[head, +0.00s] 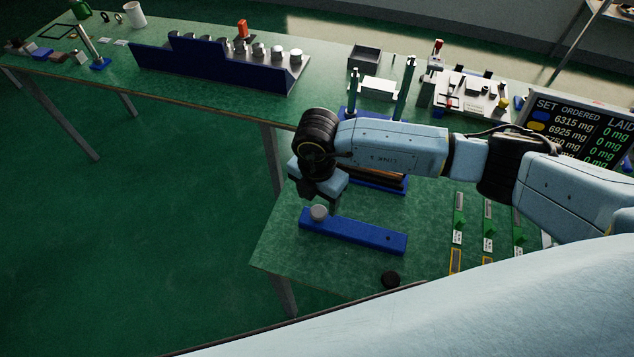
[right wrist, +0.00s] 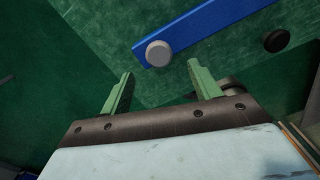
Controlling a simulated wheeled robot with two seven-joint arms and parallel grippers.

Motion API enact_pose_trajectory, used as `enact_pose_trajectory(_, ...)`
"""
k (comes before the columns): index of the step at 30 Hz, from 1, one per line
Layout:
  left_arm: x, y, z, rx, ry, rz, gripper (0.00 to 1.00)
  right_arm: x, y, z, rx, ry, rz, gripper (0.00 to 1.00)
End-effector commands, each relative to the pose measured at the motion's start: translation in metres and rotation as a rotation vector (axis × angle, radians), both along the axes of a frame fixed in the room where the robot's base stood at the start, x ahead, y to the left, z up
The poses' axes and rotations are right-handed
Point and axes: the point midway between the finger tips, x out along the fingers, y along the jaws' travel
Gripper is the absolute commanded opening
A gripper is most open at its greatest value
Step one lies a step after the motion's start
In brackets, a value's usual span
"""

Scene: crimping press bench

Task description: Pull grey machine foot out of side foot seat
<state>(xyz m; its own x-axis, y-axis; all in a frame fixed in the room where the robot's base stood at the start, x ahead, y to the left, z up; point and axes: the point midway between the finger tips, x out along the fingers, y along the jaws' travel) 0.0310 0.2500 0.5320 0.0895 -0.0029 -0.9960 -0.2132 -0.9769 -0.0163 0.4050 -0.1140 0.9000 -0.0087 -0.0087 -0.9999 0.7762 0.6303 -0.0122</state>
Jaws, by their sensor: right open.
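The grey machine foot (head: 319,212), a short round grey piece, sits at the left end of a blue bar-shaped seat (head: 365,235) on the green bench. My right gripper (head: 333,206) is just above and beside it, pointing down. In the right wrist view the gripper (right wrist: 160,70) is open and empty, its two green fingers apart. There the grey foot (right wrist: 158,54) shows between and just beyond the fingertips, at the end of the blue seat (right wrist: 220,24). I cannot tell whether a finger touches it. My left gripper is not in view.
A black round piece (head: 391,280) lies on the bench near the front edge. A blue-based press with two posts (head: 405,86) stands behind my right arm. Green-and-yellow slots (head: 488,215) lie to the right. A blue rack (head: 205,65) stands on the far bench.

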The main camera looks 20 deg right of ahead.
Motion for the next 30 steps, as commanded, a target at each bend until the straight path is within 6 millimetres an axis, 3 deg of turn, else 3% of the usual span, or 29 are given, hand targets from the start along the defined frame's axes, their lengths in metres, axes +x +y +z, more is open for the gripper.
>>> enact_pose_trajectory(3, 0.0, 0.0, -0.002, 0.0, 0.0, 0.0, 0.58, -0.001, 0.0, -0.025, 0.0, 0.002, 0.0, 0.62)
enact_pose_trajectory(10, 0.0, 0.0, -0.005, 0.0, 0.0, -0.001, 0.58, -0.001, 0.0, -0.057, 0.001, 0.001, 0.002, 0.62)
enact_pose_trajectory(23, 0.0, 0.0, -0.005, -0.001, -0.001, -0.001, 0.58, -0.001, 0.0, -0.067, 0.002, -0.001, 0.002, 0.62)
enact_pose_trajectory(30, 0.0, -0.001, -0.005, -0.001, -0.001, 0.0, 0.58, -0.001, 0.0, -0.067, 0.002, -0.001, 0.002, 0.35)
